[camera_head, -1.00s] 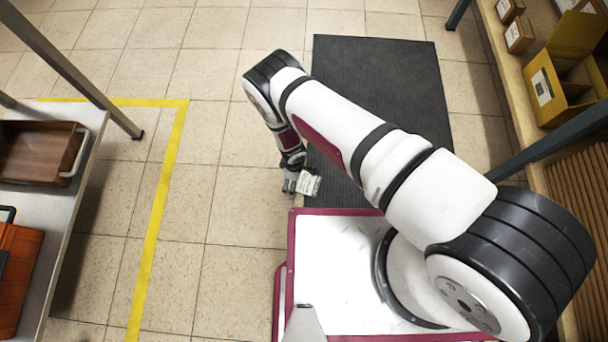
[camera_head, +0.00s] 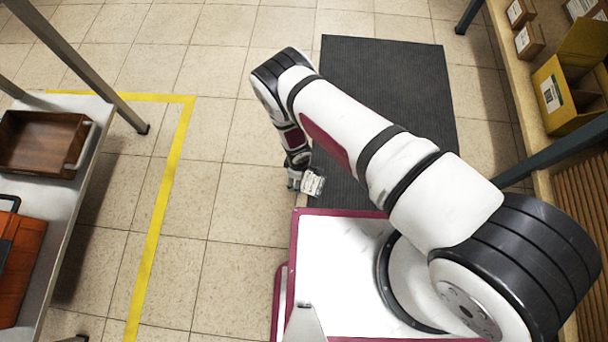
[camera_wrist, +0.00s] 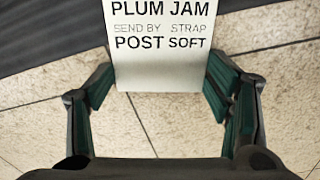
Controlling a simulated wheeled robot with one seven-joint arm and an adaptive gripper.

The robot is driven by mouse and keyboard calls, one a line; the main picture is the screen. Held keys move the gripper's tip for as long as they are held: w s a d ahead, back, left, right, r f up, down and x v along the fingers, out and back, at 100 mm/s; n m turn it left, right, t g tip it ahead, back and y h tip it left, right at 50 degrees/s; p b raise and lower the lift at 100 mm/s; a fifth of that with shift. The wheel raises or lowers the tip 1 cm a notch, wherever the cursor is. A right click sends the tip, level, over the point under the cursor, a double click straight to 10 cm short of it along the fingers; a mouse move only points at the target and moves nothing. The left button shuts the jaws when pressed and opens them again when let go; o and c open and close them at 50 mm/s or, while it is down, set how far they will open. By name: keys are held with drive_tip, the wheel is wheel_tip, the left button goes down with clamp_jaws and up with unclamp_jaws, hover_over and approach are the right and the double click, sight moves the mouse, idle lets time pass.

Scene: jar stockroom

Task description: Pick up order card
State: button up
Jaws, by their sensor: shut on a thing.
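The order card (camera_wrist: 160,60) is a white card with dark print. In the wrist view its readable lines say "PLUM JAM", "SEND BY STRAP" and "POST SOFT"; its top runs out of the picture. My gripper (camera_wrist: 160,88) is shut on the card, with a green-padded finger at each side of it. In the head view the card (camera_head: 313,183) shows small at the end of my arm, beside my gripper (camera_head: 298,178), above the floor near the dark mat. Its print is too small to read there.
A steel bench at left holds a brown wooden tray (camera_head: 45,140) and an orange case (camera_head: 20,262). Yellow tape (camera_head: 160,205) marks the floor. A dark mat (camera_head: 385,85) lies ahead. A wooden shelf at right holds a yellow box (camera_head: 560,100) and small cartons (camera_head: 528,38). Tiled floor between is clear.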

drive_tip(key=shift+r+p, duration=0.4)
drive_tip(key=shift+p, duration=0.3)
wheel_tip(320, 180, up, 4)
drive_tip(key=p, duration=0.2)
drive_tip(key=shift+p, duration=0.35)
drive_tip(key=s+p, duration=0.2)
drive_tip(key=s, duration=0.3)
drive_tip(key=s+p, duration=0.3)
drive_tip(key=s, duration=0.2)
drive_tip(key=s+p, duration=0.2)
drive_tip(key=s, duration=0.4)
drive_tip(key=shift+r, duration=0.3)
